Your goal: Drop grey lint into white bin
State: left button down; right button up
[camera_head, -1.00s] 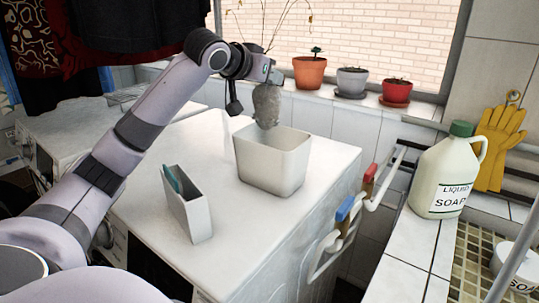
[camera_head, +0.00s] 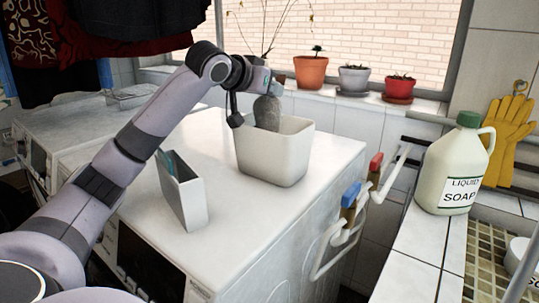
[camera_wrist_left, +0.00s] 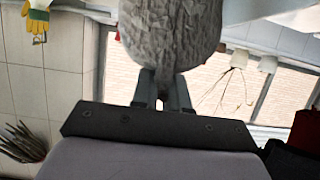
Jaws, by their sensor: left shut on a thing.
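The grey lint (camera_head: 267,112) is a rough, rounded lump. My left gripper (camera_head: 268,92) is shut on its upper end and points down. The lint hangs at the mouth of the white bin (camera_head: 275,160), and its lower end is hidden behind the bin's near wall. The bin stands upright on the white machine top. In the left wrist view the lint (camera_wrist_left: 172,32) fills the top middle, held between the fingers of my gripper (camera_wrist_left: 162,88). My right gripper is not in view.
A narrow white holder (camera_head: 183,198) stands left of the bin on the machine top (camera_head: 225,235). Potted plants (camera_head: 311,72) line the sill behind. A soap jug (camera_head: 453,168) stands at right. Handles with blue and red parts (camera_head: 350,195) stick out beside the machine.

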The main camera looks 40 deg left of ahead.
pick_arm(q)
jog(key=c, duration=1.1)
grip_release()
jog(key=shift+o, duration=0.2)
jog(key=b+v, duration=0.1)
jog(key=v, duration=0.6)
jog(key=shift+s, duration=0.1)
